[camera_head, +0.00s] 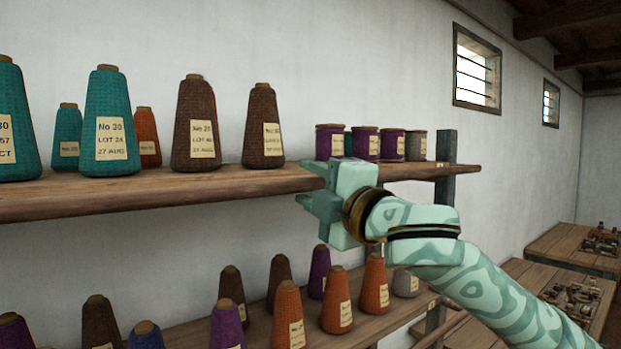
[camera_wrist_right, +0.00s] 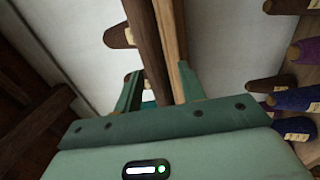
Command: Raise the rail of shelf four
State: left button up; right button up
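The upper wooden shelf (camera_head: 200,193) runs across the head view, with thread cones and spools standing on it. A lower shelf (camera_head: 385,325) lies beneath it. No separate rail can be told apart from the upper shelf's front edge, and I see no shelf number. My right gripper (camera_head: 309,184) is at this front edge, fingers pointing left, hiding part of it. In the right wrist view the fingers (camera_wrist_right: 158,86) are apart, with the brown board edge (camera_wrist_right: 147,45) and a lighter wooden strip (camera_wrist_right: 170,40) running between them. Contact cannot be told. My left gripper is out of view.
Teal cones (camera_head: 108,140) and brown cones (camera_head: 263,140) stand left of the gripper; purple spools (camera_head: 330,142) stand behind it. Orange cones (camera_head: 337,305) stand below. A grey post (camera_head: 446,152) rises at the shelf's right end. Wooden tables (camera_head: 565,250) stand far right.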

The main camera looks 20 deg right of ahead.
jog(key=shift+w+a, duration=0.1)
jog(key=shift+w, duration=0.15)
grip_shut()
jog(key=shift+r+p, duration=0.2)
jog(key=shift+p, duration=0.1)
jog(key=shift+r, duration=0.15)
jog(key=shift+r+p, duration=0.5)
jog(key=shift+p, duration=0.45)
jog(key=shift+w+a+r+g+h+p, duration=0.55)
jog(key=shift+w+r+g+p, duration=0.55)
jog(key=shift+w+g+p, duration=0.7)
jog(key=shift+w+a+r+g+h+p, duration=0.55)
jog(key=shift+w+r+g+p, duration=0.7)
jog(key=shift+p, duration=1.05)
jog(key=shift+w+a+r+g+h+p, duration=0.4)
jog(key=shift+w+r+g+h+p, duration=0.5)
jog(key=shift+g+p, duration=1.05)
jog(key=shift+w, duration=0.25)
